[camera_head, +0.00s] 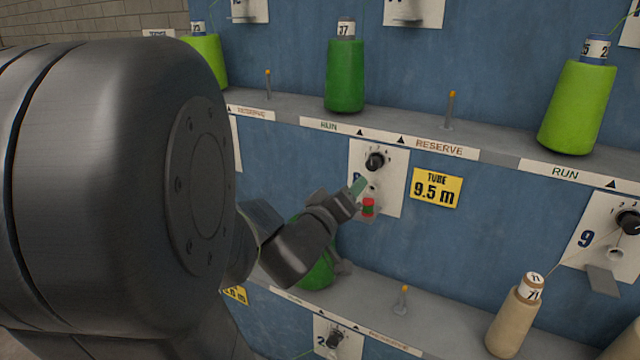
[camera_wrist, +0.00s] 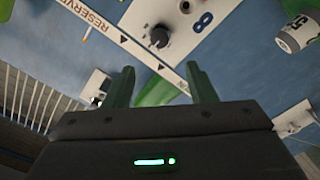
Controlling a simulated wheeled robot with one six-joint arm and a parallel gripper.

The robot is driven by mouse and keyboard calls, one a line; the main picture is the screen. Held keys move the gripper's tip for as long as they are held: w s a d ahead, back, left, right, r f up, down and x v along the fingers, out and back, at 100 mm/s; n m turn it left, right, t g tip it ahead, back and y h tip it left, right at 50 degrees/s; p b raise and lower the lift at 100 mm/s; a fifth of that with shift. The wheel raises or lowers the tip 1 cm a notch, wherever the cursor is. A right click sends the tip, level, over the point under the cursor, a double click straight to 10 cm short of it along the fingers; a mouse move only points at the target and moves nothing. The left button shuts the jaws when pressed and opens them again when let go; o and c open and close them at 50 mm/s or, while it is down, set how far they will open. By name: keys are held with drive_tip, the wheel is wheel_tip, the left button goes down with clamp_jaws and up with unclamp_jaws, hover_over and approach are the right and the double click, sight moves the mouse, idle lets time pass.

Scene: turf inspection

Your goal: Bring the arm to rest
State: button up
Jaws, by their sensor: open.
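My gripper (camera_head: 358,188) is in front of the blue rack wall, beside the white panel with a black knob (camera_head: 375,162). In the wrist view my gripper (camera_wrist: 160,68) shows two green fingers spread apart with nothing held. A green shape (camera_wrist: 158,92) shows in the gap beyond them; I cannot tell how far off it is. The panel marked 8 (camera_wrist: 200,22) shows above the fingers. My arm is stretched out toward the rack and hides much of the left side in the head view. A red and green piece (camera_head: 369,206) is on the panel below the fingertips.
A dark green cone (camera_head: 345,78) and a lime cone (camera_head: 577,105) stand on the upper shelf. A beige cone (camera_head: 514,318) stands on the lower shelf. Another green cone (camera_head: 318,270) is partly behind my arm. Thin pegs (camera_head: 450,108) rise from the shelves. A yellow sign (camera_head: 436,188) reads 9.5 m.

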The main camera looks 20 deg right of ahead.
sight(371, 166)
drive_tip(key=p+x, duration=0.1)
drive_tip(key=x, duration=1.3)
drive_tip(key=shift+s+a, duration=0.1)
